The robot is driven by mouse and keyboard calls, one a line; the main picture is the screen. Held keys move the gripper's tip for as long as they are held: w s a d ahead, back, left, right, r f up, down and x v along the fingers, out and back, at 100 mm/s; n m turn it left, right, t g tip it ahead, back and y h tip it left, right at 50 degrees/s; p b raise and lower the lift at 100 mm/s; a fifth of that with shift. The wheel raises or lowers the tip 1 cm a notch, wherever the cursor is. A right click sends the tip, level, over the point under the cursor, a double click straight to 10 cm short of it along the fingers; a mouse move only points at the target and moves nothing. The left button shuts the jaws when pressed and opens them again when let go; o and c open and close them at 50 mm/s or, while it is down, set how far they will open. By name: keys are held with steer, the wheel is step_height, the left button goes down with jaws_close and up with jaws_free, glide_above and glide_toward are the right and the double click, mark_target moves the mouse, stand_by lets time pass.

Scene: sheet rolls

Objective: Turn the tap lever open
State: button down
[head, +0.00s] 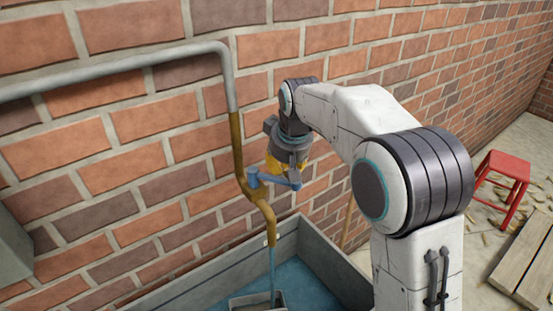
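The brass tap (263,207) hangs at the end of a wall pipe, in front of the brick wall. A thin blue strip that looks like running water (272,268) drops from the spout.
A grey trough (330,262) with a blue inside stands below the tap. A small grey container (240,302) sits under the spout. A grey pipe (150,60) runs along the wall. A red stool (505,170) and a wooden pallet (530,255) are at the right.

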steer(key=shift+s+a, duration=0.1)
steer(key=shift+s, duration=0.45)
steer(key=shift+s+b, duration=0.1)
steer(key=shift+b, duration=0.2)
